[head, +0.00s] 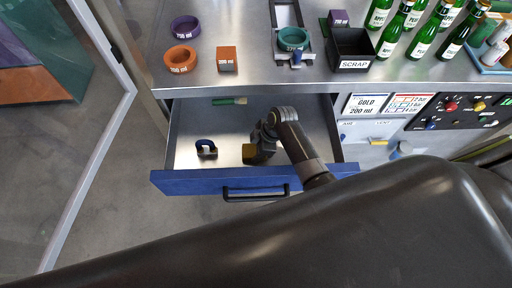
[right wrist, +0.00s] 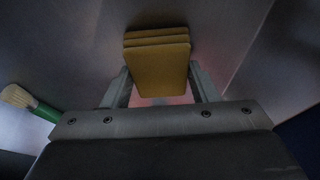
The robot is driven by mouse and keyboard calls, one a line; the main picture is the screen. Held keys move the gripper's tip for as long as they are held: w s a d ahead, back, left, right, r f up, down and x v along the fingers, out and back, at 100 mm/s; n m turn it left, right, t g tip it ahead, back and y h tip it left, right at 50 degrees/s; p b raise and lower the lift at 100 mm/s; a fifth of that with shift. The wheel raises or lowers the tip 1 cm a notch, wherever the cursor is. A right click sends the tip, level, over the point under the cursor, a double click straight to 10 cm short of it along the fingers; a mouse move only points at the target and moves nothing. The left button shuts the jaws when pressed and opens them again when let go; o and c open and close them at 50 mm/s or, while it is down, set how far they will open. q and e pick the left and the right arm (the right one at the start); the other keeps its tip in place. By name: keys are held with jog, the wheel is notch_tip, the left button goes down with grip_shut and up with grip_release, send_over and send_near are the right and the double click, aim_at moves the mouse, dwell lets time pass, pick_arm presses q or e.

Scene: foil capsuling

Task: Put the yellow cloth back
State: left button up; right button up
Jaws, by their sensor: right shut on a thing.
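The yellow cloth (head: 249,153) is a small, stiff-looking folded stack, low inside the open drawer. My right gripper (head: 259,151) reaches down into the drawer and is shut on the cloth. In the right wrist view the folded cloth (right wrist: 157,65) sits between the two fingers (right wrist: 160,88), its layers showing at the top edge. I cannot tell whether the cloth touches the drawer floor. My left gripper is not in view.
The blue-fronted drawer (head: 200,182) stands open below the steel worktop (head: 180,80). Rings, a black scrap bin (head: 352,48) and green bottles stand above. My own dark arm covers the foreground.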

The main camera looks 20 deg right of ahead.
jog(key=o, duration=0.9)
jog(key=shift+d+r, duration=0.2)
jog(key=shift+r, duration=0.35)
jog(key=v, duration=1.1)
jog(key=shift+s, duration=0.1)
